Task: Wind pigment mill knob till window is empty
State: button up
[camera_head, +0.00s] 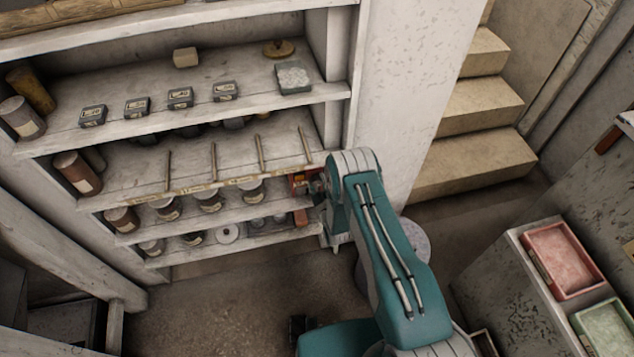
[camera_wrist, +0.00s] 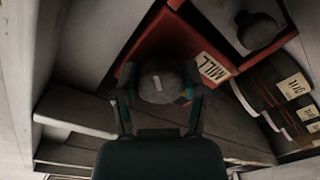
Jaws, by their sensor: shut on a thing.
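The pigment mill (camera_wrist: 150,40) is a red box with a white "MILL" label (camera_wrist: 213,68) in the wrist view. A round dark grey knob (camera_wrist: 160,80) with a pale mark stands out from it. My gripper (camera_wrist: 160,92) has a finger on each side of the knob and is shut on it. In the head view the red mill (camera_head: 298,182) sits at the right end of a shelf. My gripper (camera_head: 318,188) is up against it, and my arm hides part of the mill. I cannot make out the mill's window in either view.
A white wall post (camera_head: 400,90) and stone steps (camera_head: 480,105) stand to the right. Pigment trays (camera_head: 562,258) lie at the lower right.

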jog(key=m, duration=0.6)
jog(key=shift+a+f, duration=0.1)
jog(key=shift+f, duration=0.1)
jog(key=m, duration=0.6)
jog(key=shift+a+m+t, duration=0.1)
jog(key=shift+m+t, duration=0.2)
jog(key=shift+t, duration=0.1)
jog(key=m+h, duration=0.1)
jog(key=m, duration=0.5)
jog(key=shift+m, duration=0.4)
jog(key=m, duration=0.5)
jog(key=shift+s, duration=0.1)
jog(key=shift+m, duration=0.3)
jog(key=o, duration=1.1)
jog(key=shift+o, duration=0.2)
jog(key=shift+r, duration=0.1)
